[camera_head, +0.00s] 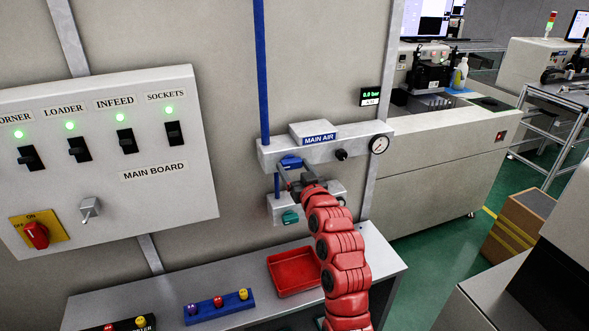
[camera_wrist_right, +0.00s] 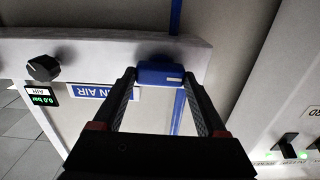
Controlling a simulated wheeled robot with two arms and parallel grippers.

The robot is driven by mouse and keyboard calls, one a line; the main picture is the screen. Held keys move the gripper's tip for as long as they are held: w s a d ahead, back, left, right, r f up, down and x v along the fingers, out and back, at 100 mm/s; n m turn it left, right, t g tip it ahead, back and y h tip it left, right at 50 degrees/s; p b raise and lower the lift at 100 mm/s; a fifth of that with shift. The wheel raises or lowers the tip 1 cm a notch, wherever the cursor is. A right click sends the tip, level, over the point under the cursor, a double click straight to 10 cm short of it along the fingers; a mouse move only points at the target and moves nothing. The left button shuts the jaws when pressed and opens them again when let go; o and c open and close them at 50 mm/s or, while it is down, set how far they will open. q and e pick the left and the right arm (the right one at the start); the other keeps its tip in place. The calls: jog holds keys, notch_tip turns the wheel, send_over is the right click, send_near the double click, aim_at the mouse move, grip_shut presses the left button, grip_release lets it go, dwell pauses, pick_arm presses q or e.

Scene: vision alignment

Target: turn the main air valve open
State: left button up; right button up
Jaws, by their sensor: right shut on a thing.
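The main air unit is a grey bar (camera_head: 352,143) on the wall panel, with a "MAIN AIR" label (camera_head: 319,139). The blue valve handle (camera_head: 291,161) sits at its left end, below a blue pipe (camera_head: 262,70). My right gripper (camera_head: 292,168) reaches up from below and is shut on the handle. In the right wrist view the blue handle (camera_wrist_right: 160,74) lies between the two fingertips, which touch its sides. A small display (camera_head: 371,93) reads 0.0 bar. My left gripper is out of view.
A switch board (camera_head: 150,200) with several lit green lamps and a red rotary switch (camera_head: 36,235) is at the left. Below, a grey bench (camera_head: 100,300) carries a red tray (camera_head: 294,271) and a blue block with buttons (camera_head: 218,308). A lower unit (camera_head: 277,208) hangs under the bar.

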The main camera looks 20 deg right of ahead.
jog(key=shift+f+m+b, duration=0.1)
jog(key=shift+m+b, duration=0.6)
jog(key=shift+m, duration=0.1)
jog(key=m+b, duration=0.1)
jog(key=m, duration=0.1)
jog(key=shift+m+b, duration=0.3)
jog(key=shift+m, duration=0.9)
jog(key=m, duration=0.2)
jog(key=shift+d+m+b, duration=0.1)
jog(key=shift+m+b, duration=0.2)
jog(key=shift+b, duration=0.05)
jog(key=m, duration=0.3)
jog(key=shift+m+p, duration=0.4)
jog(key=m+p, duration=0.2)
jog(key=m, duration=0.3)
jog(key=shift+m, duration=0.3)
